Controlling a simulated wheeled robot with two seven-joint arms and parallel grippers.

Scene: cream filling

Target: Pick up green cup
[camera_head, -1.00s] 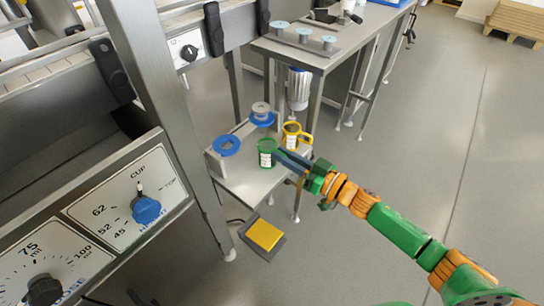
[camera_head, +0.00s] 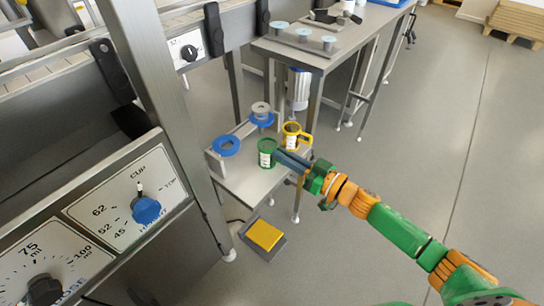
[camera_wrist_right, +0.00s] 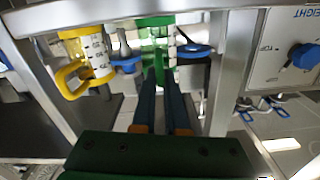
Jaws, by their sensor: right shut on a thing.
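The green cup (camera_head: 266,153) has a white label and stands on a small metal shelf (camera_head: 256,186) in the head view. My right gripper (camera_head: 279,157) reaches it from the right and is shut on it. In the right wrist view the green cup (camera_wrist_right: 157,48) sits between the tips of my two dark fingers (camera_wrist_right: 162,82). The cup shows no clear gap from the shelf, so I cannot tell whether it is lifted. My left gripper is not in view.
A yellow cup (camera_head: 291,136) with a handle stands close behind and right of the green cup. Blue rings (camera_head: 227,146) sit on a rack to the left. A yellow pedal (camera_head: 264,235) lies on the floor below. A metal post (camera_head: 165,100) stands at the left.

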